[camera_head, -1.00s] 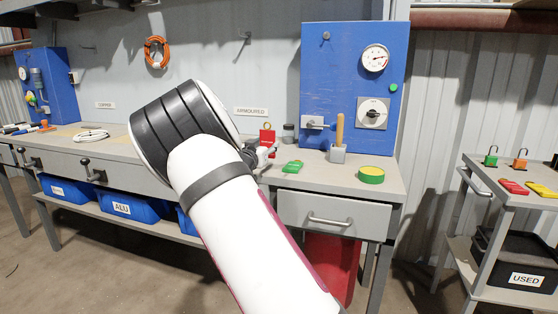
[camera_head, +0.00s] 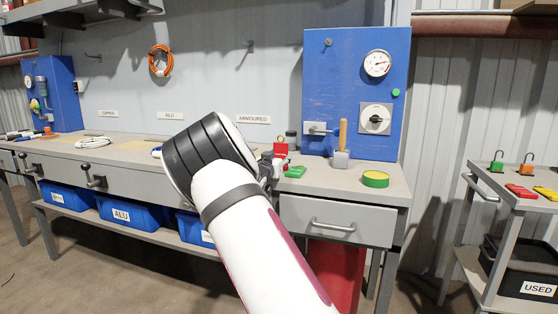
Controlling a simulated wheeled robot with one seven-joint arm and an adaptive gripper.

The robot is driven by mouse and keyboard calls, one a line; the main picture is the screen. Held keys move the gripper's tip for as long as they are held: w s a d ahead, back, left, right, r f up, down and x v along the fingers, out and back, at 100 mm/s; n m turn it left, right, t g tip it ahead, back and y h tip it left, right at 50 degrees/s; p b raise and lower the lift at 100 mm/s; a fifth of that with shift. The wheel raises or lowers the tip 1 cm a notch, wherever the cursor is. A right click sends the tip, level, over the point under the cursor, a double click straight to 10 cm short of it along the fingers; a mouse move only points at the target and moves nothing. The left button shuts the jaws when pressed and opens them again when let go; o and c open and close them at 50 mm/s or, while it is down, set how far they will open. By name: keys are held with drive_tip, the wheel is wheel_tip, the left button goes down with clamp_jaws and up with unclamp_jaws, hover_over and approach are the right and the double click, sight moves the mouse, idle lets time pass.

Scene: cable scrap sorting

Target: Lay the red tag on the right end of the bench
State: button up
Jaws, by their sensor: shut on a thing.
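My gripper (camera_head: 275,166) is at the right part of the bench (camera_head: 335,182), mostly hidden behind my own wrist and forearm. It is shut on the red tag (camera_head: 281,150), which stands up at the fingertips. The tag is just above or at the bench top; I cannot tell whether it touches. A green tag (camera_head: 295,171) lies on the bench just right of it.
A dark jar (camera_head: 291,139) is behind the gripper. A blue panel (camera_head: 350,80) rises at the back. Bare bench shows around the roll.

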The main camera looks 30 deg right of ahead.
drive_tip(key=shift+f, duration=0.1)
drive_tip(key=o, duration=0.9)
drive_tip(key=shift+c, duration=0.2)
drive_tip(key=shift+s+a, duration=0.1)
drive_tip(key=shift+a, duration=0.1)
drive_tip(key=p+v, duration=0.3)
drive_tip(key=v, duration=0.8)
drive_tip(key=shift+s+a, duration=0.2)
drive_tip(key=shift+s, duration=0.05)
